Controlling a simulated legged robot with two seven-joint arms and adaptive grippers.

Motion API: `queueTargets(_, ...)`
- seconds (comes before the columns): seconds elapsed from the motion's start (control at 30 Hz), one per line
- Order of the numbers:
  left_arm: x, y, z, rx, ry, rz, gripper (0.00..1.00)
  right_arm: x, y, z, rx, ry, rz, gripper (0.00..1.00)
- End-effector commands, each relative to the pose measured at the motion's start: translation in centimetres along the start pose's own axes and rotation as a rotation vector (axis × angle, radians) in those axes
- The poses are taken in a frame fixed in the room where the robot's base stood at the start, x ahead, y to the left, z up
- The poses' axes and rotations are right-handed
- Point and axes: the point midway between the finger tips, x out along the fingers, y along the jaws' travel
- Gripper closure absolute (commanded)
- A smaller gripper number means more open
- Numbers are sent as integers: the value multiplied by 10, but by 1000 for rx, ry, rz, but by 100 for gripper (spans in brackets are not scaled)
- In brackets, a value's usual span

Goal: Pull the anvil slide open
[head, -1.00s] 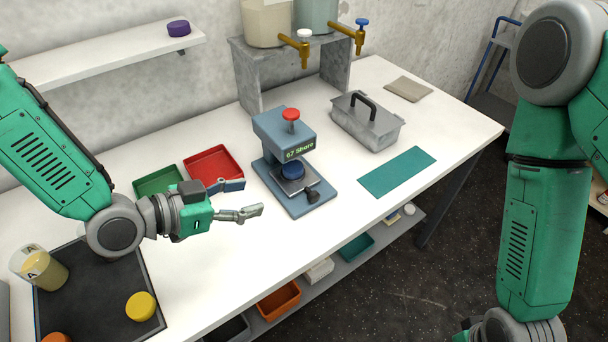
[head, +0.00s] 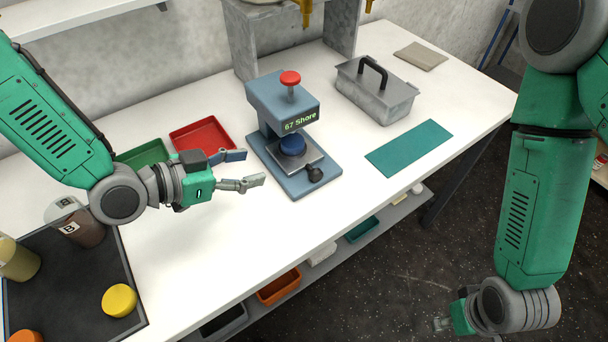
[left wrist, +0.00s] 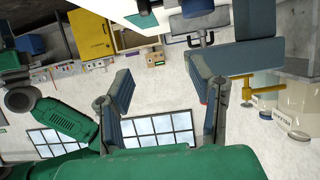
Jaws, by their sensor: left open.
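The blue-grey hardness tester (head: 283,102) stands on the white table, with a red knob on top and a display reading "67 Shore". Its anvil slide (head: 311,157) is a metal plate low at the front, with a dark round knob (head: 315,174) on its near edge. A blue puck (head: 292,145) sits on the plate under the head. My left gripper (head: 247,168) is open and empty, just left of the tester's base. Its fingers also show in the left wrist view (left wrist: 162,92), with nothing between them. My right gripper (head: 446,326) hangs low beyond the table edge; its fingers are unclear.
Red (head: 204,142) and green (head: 146,156) trays lie behind my left gripper. A lidded metal box (head: 375,95) and a teal mat (head: 408,147) lie right of the tester. A black mat (head: 70,285) holds jars and a yellow lid. The table before the tester is clear.

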Motion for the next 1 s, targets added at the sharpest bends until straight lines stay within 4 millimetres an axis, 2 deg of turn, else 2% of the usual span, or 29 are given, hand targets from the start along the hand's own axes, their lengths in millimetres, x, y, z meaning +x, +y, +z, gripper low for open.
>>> queueTargets(0.03,7,1,13,1,-1,0,51,15,0,1,0,1,0,60)
queueTargets(0.2,15,3,32,4,0,0,51,37,0,2,1,0,0,60)
queueTargets(0.37,18,2,35,3,1,1,51,39,0,2,1,0,1,60)
queueTargets(0.47,28,1,34,4,2,3,51,36,0,2,1,0,1,60)
queueTargets(0.8,98,2,34,4,3,3,51,31,0,1,0,1,0,60)
queueTargets(1.0,133,3,34,4,1,2,51,29,0,1,1,1,0,60)
